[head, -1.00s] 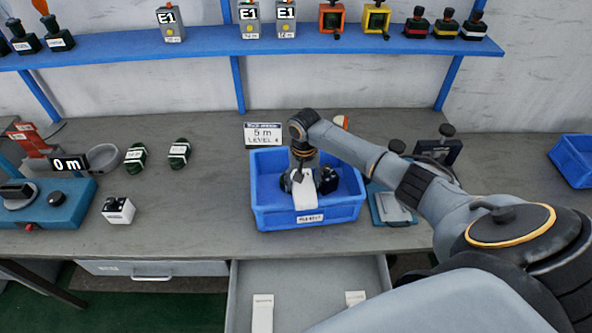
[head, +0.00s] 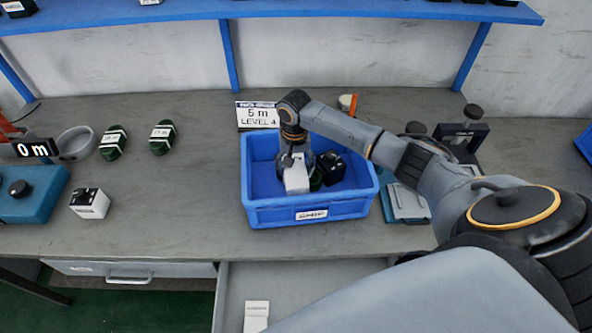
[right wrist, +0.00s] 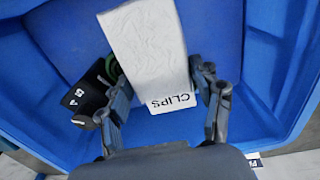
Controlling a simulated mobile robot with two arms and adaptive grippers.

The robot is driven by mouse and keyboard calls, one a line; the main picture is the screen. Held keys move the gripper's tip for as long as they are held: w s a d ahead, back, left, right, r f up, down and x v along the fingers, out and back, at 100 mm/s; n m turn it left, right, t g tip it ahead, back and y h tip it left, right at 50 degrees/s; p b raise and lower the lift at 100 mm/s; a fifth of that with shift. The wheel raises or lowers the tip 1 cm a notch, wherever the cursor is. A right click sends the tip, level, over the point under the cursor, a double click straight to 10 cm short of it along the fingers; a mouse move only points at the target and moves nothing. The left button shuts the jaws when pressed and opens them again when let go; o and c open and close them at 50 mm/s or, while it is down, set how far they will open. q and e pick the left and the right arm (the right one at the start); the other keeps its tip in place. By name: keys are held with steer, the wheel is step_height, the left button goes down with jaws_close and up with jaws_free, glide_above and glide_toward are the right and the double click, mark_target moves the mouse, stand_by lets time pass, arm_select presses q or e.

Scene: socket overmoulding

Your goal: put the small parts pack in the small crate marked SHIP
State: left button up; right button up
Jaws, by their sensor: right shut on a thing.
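My right gripper (right wrist: 165,112) is shut on a white parts pack (right wrist: 150,50) marked CLIPS, with one finger on each side of it. In the head view my right gripper (head: 294,157) reaches down into a blue crate (head: 308,213), with the white pack (head: 298,182) upright below it. Whether the pack touches the crate floor I cannot tell. The crate has a white front label too small to read. A dark block (head: 331,168) and a dark green thing beside it are in the crate, right of the pack. My left gripper is out of view.
A sign reading "5 m LEVEL 4" (head: 257,114) stands behind the crate. Two dark green parts (head: 162,137) and a white block with a black top (head: 90,203) lie to the left. An open drawer (head: 235,290) below holds another white pack (head: 256,316).

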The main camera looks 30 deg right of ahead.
mark_target(295, 167)
steer(key=shift+d+f, duration=0.1)
steer(key=shift+f, duration=0.75)
steer(key=shift+d+r, duration=0.1)
steer(key=shift+r, duration=0.05)
steer(key=shift+f, duration=0.4)
steer(key=o, duration=1.2)
steer(key=shift+c, duration=0.2)
step_height(295, 167, up, 13)
steer(key=b, duration=0.1)
steer(key=shift+f, duration=0.1)
